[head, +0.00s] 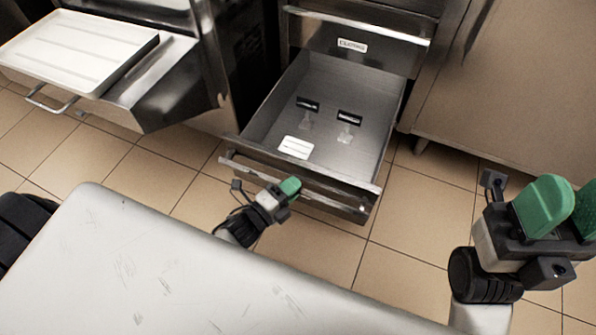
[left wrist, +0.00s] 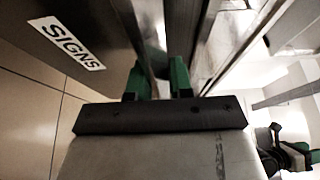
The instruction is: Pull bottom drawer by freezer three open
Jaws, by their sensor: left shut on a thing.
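The bottom drawer (head: 262,120) is a metal drawer pulled well out of its cabinet, its inside in full view. Its bar handle (head: 300,176) runs along the front. My left gripper (head: 288,187) is at this handle, left of its middle. In the left wrist view its green fingers (left wrist: 160,78) are shut on the handle bar (left wrist: 150,35). A label reading SIGNS (left wrist: 66,43) is on the drawer front there. My right gripper (head: 572,212) hangs at the right, its green fingers apart and empty, partly cut by the frame edge.
A white card (head: 296,147) and two small black-topped signs (head: 308,104) (head: 349,117) lie in the drawer. Above is a closed labelled drawer (head: 352,45). A white tray (head: 80,50) sits at upper left. Tiled floor is clear to the drawer's right.

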